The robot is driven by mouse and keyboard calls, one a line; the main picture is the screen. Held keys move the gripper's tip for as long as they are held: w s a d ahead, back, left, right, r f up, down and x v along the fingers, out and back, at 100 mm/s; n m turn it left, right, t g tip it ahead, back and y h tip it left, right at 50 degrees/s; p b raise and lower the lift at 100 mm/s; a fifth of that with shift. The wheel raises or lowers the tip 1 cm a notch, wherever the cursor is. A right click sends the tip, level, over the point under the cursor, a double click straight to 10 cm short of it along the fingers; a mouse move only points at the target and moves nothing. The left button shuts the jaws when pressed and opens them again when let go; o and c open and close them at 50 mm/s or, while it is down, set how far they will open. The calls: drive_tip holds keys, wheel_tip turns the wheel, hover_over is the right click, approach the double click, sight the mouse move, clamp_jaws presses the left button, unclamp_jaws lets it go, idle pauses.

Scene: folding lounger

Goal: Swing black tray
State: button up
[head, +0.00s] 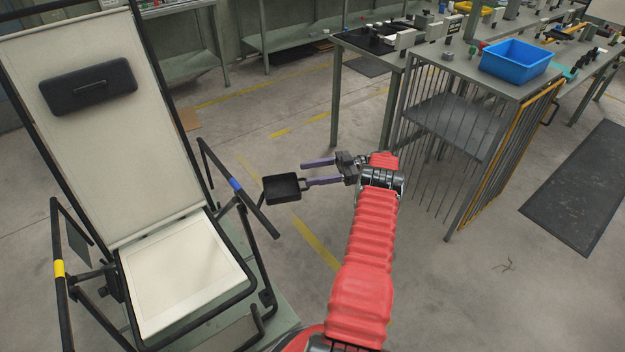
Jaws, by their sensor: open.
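The black tray (283,188) is a small, shallow, dark square dish beside the right armrest of the folding lounger (183,268). A thin dark rod shows at its left edge, near the armrest; how it joins the frame is unclear. My gripper (304,173) is just right of the tray, its two purple fingers pointing left and spread apart. The lower finger's tip is at the tray's right edge in the picture; I cannot tell whether they touch. The upper finger is above and right of the tray, with nothing visible between the fingers.
The lounger's right armrest has a blue band (236,184), its left armrest a yellow band (59,268). A black headrest pillow (88,87) is on the backrest. A workbench with a barred side and a blue bin (516,62) stands at right. Open floor lies around my gripper.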

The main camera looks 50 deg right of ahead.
drive_tip(key=shift+r, duration=2.75)
